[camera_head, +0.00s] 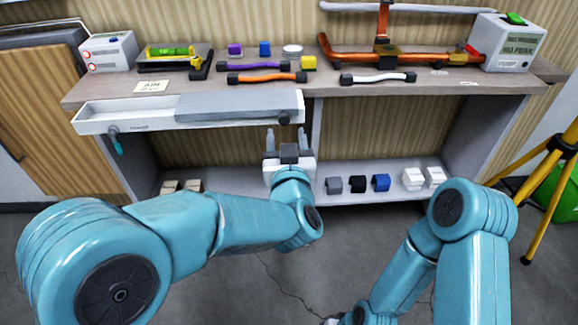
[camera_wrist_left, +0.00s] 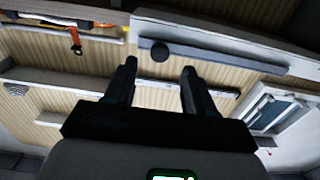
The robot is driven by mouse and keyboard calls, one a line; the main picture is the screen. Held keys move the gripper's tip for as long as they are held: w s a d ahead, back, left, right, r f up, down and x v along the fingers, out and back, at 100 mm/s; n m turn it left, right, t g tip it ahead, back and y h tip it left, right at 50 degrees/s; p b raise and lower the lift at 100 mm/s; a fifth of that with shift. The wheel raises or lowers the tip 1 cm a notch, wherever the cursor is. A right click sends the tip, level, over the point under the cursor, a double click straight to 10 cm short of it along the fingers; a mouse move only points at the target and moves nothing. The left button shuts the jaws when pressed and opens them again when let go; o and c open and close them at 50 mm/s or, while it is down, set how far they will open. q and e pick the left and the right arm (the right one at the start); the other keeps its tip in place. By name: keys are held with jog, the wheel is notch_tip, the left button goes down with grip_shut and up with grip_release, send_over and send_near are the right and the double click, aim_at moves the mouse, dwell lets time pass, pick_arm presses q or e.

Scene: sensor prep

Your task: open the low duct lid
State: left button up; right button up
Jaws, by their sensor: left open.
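A long white duct (camera_head: 95,125) runs under the left front edge of the bench in the head view. A grey lid (camera_head: 240,104) covers its right part; the left part shows a pale, uncovered top. A dark round knob (camera_head: 284,118) sits near the lid's right end. In the left wrist view a grey bar (camera_wrist_left: 215,56) carries a dark round knob (camera_wrist_left: 160,52). My left gripper (camera_head: 286,138) is open and empty, just below the knob and pointing at it. In the left wrist view its fingertips (camera_wrist_left: 158,70) lie either side of the knob's line, apparently short of it. My right gripper is out of view.
A teal-handled tool (camera_head: 117,143) hangs at the duct's left end. The bench top (camera_head: 335,90) holds orange, purple and white handles and boxes. A lower shelf (camera_head: 340,170) holds several small blocks. A yellow tripod (camera_head: 550,165) stands at right.

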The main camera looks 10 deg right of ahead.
pick_arm(q)
jog(key=s, duration=1)
jog(key=shift+s+a, duration=0.2)
jog(key=shift+s, duration=0.2)
